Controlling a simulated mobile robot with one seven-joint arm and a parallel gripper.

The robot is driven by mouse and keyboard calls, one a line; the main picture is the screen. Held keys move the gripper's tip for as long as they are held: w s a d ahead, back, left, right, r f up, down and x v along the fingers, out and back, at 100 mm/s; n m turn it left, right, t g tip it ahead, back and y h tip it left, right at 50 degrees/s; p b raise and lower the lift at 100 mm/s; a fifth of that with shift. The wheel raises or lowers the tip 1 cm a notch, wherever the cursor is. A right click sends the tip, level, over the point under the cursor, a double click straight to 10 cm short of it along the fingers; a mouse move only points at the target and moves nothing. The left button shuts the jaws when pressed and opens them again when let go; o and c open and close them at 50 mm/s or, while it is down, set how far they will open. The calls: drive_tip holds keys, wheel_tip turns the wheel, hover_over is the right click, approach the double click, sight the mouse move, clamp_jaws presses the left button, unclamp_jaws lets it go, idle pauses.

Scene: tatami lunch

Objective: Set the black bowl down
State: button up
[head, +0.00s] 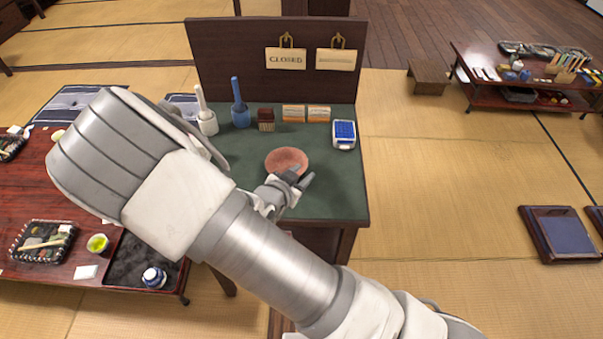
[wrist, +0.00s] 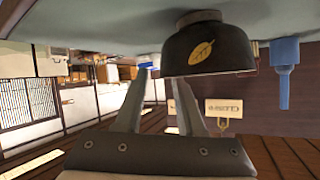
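The black bowl (wrist: 208,45), with a gold leaf mark, shows upside down in the wrist view because that picture is inverted. Its foot is at the green counter top (wrist: 120,20) and appears to rest on it. In the head view I see its reddish-brown inside (head: 286,158), upright near the middle of the green counter (head: 335,190). My gripper (head: 299,177) is at the bowl's near right rim with its fingers spread. One fingertip reaches over the rim and is hidden by the bowl in the wrist view; the other is outside, apart from the wall.
Behind the bowl stand a white bottle-like item (head: 207,122), a blue one (head: 240,115), a brown block (head: 266,120) and small cards (head: 306,113). A blue-and-white card terminal (head: 344,135) is at right. A dark panel (head: 235,60) with hanging signs closes the back. The counter's right front is clear.

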drive_tip(key=shift+s+a+r, duration=0.15)
drive_tip(key=shift+s+r, duration=0.05)
drive_tip(key=shift+r, duration=0.05)
drive_tip(key=p+v, duration=0.3)
drive_tip(key=v, duration=0.8)
wheel_tip(320, 180, up, 15)
drive_tip(key=w+a+n+g+y, duration=0.2)
drive_tip(key=n+g+y, duration=0.2)
drive_tip(key=y, duration=0.6)
drive_tip(key=s+d+r+n+h, duration=0.1)
drive_tip(key=s+d+r, duration=0.2)
drive_tip(key=s+d, duration=0.2)
drive_tip(key=s+d+r+n+g+h, duration=0.1)
drive_tip(key=s+d+r, duration=0.3)
drive_tip(key=d, duration=0.4)
drive_tip(key=s+d+r+n+h, duration=0.1)
drive_tip(key=s+d+r+h, duration=0.1)
drive_tip(key=s+d, duration=0.4)
drive_tip(key=shift+d+r+n+g, duration=0.3)
drive_tip(key=shift+d+r+g, duration=0.1)
drive_tip(key=shift+d+r, duration=0.35)
